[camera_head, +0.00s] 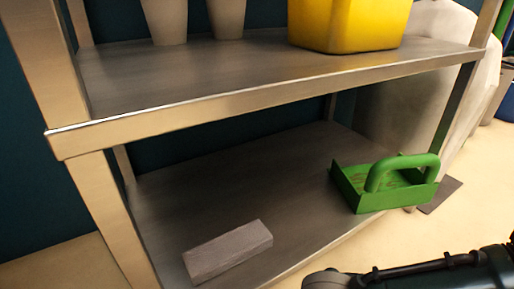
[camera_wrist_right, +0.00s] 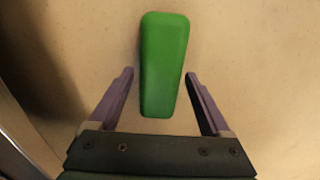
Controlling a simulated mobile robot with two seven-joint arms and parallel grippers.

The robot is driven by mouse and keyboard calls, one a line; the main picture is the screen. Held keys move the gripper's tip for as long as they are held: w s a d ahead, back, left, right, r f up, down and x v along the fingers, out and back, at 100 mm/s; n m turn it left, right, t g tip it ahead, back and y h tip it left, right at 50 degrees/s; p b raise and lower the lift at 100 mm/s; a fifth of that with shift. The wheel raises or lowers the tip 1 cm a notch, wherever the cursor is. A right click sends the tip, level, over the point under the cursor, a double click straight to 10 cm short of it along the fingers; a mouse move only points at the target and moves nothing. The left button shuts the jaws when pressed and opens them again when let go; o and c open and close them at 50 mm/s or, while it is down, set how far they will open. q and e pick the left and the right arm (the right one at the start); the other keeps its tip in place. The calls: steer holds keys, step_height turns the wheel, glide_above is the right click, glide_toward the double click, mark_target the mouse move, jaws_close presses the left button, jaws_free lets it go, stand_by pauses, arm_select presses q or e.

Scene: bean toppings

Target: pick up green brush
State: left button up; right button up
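In the right wrist view a plain green elongated block (camera_wrist_right: 163,62), which looks like the green brush or its handle, lies over a beige surface. It is wider at the far end and narrows toward me. My right gripper (camera_wrist_right: 160,74) is open, with one finger on each side of the block and visible gaps between. I cannot tell the height between fingers and block. The head view does not clearly show this block. My right gripper is outside the head view; only a dark part of my arm shows at lower right. My left gripper is not in view.
A green tray-like holder with an arched handle (camera_head: 403,170) sits at the right edge of the lower shelf (camera_head: 200,205). A grey block (camera_head: 228,252) lies at that shelf's front. The upper shelf (camera_head: 200,75) holds a yellow container (camera_head: 350,22) and two grey cups.

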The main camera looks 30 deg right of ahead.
steer(key=c, duration=1.2)
step_height(320, 180, up, 20)
steer(key=p, duration=1.7)
